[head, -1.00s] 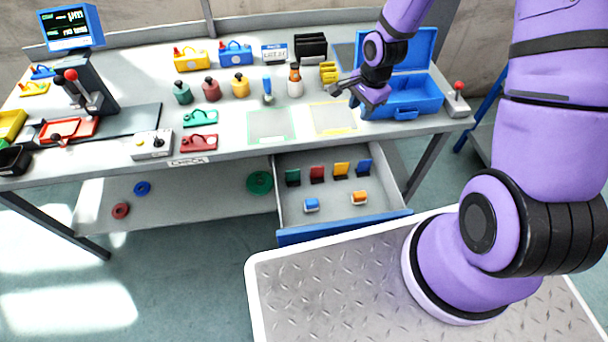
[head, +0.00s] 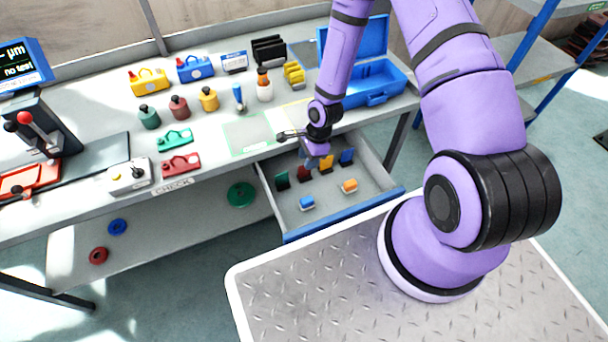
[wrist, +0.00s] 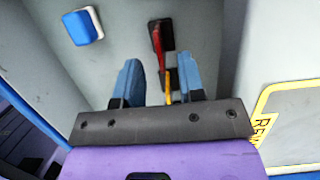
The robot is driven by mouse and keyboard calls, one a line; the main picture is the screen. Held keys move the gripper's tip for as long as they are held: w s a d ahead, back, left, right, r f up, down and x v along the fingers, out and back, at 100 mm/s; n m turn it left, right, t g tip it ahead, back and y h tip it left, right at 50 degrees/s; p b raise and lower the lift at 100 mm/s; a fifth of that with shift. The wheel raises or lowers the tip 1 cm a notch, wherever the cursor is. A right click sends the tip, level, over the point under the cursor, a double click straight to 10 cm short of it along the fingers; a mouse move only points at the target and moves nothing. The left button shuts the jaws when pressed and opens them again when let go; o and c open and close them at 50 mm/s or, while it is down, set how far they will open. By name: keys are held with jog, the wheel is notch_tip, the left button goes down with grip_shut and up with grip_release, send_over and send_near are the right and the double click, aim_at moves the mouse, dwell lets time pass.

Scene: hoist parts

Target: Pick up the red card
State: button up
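The red card (head: 304,175) stands upright in the open drawer (head: 357,213), between a green card (head: 282,181) and a yellow card (head: 326,164). In the wrist view the red card (wrist: 157,38) shows edge-on with a dark base, beyond my fingertips. My gripper (head: 314,163) hangs over the card row in the head view, partly covering the red and yellow cards. In the wrist view my gripper (wrist: 160,78) is open, its two blue fingers apart. The yellow card (wrist: 168,88) shows as a thin edge between the fingers; I cannot tell whether anything touches.
A blue card (head: 346,157) stands at the row's right end. A blue block (head: 307,203) and an orange block (head: 349,186) lie nearer the drawer front. The drawer walls and the workbench edge are close around my gripper. A blue toolbox (head: 372,90) stands above on the bench.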

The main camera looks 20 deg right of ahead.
aim_at(303, 177)
jog(key=shift+x, duration=3)
grip_shut()
